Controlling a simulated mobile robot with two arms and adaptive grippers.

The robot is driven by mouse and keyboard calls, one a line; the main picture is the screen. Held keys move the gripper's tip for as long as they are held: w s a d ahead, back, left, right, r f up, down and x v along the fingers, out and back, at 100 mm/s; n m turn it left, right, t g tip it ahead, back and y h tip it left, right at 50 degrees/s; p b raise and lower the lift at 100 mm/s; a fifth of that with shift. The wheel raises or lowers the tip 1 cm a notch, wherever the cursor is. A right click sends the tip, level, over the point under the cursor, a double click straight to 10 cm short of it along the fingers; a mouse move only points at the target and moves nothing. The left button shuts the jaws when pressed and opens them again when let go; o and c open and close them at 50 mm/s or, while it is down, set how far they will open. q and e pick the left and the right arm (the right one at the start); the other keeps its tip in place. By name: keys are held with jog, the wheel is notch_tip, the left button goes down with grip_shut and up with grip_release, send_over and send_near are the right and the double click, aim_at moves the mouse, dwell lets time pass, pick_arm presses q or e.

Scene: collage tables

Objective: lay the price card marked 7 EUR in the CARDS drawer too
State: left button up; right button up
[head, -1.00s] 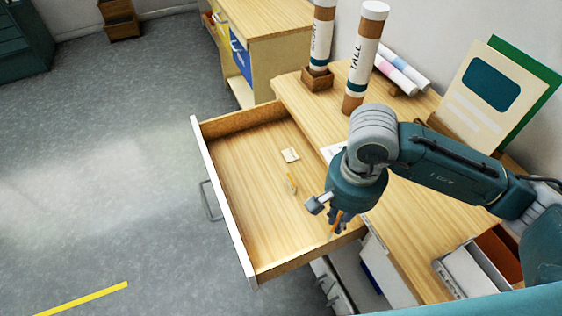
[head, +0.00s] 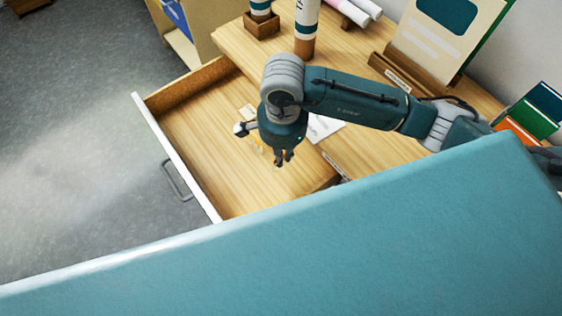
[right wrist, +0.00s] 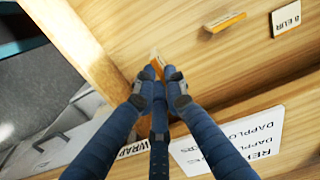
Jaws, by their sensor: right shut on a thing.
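My right gripper (head: 283,160) is over the open wooden drawer (head: 176,154). In the right wrist view its fingers (right wrist: 158,82) are shut on a small orange-edged price card (right wrist: 156,64), seen nearly edge-on; its marking cannot be read. Beyond it on the drawer's floor lie another orange-edged piece (right wrist: 225,21) and a white card marked 8 EUR (right wrist: 285,18). My left gripper is out of view.
A printed white sheet (head: 322,127) lies on the desk beside the drawer. Upright tubes (head: 305,30), a display board (head: 432,38) and colored books (head: 535,108) stand on the desk. The drawer's middle floor has free room.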

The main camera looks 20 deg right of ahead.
notch_tip(320, 180, down, 3)
notch_tip(320, 180, down, 4)
jog(key=shift+r+p, duration=0.1)
jog(key=shift+p, duration=0.4)
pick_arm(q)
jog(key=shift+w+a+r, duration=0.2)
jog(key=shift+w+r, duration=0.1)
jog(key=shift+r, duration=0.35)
pick_arm(e)
jog(key=shift+f, duration=0.25)
jog(key=o, duration=0.7)
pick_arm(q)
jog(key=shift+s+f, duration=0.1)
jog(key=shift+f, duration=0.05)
pick_arm(e)
jog(key=shift+o, duration=0.2)
jog(key=shift+r, duration=0.1)
